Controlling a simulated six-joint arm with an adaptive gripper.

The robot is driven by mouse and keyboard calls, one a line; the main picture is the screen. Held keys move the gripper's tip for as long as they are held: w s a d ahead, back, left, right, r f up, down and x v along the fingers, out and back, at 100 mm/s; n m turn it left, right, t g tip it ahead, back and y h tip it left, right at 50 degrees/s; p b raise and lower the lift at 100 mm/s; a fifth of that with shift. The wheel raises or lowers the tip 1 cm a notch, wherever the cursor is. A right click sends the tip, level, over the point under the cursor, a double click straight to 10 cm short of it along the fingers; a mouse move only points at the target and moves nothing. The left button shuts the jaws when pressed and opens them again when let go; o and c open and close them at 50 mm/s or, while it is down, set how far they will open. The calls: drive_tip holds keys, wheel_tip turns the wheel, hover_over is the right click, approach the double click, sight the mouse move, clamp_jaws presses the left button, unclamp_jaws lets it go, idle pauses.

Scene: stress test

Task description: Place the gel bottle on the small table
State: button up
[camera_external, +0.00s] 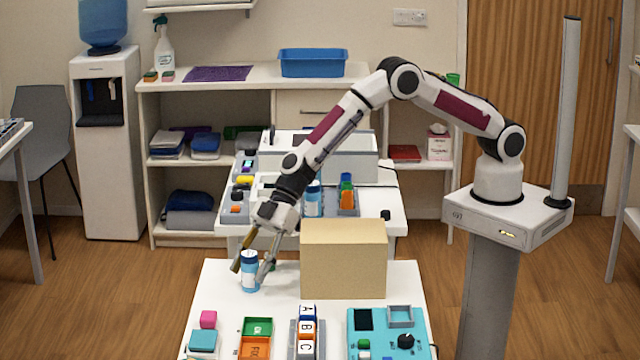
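A similar blue and white bottle (313,203) stands on the white table behind (390,215). No readable label shows which is the gel bottle.
A tan box (343,260) stands close to the right of my gripper. Clear tabletop lies between these and the bottle.

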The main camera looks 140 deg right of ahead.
idle(0.3)
drive_tip(key=a+v, duration=0.1)
drive_tip(key=v, duration=0.6)
drive_tip(key=shift+s+d+r, duration=0.25)
drive_tip(key=shift+s+d, duration=0.05)
drive_tip(key=shift+d, duration=0.2)
drive_tip(key=shift+o, duration=0.5)
drive_tip(key=shift+d, duration=0.1)
idle(0.3)
drive_tip(key=m, duration=3.5)
drive_tip(key=shift+s+r+m, duration=0.1)
drive_tip(key=shift+r+m, duration=0.05)
drive_tip(key=shift+m, duration=0.25)
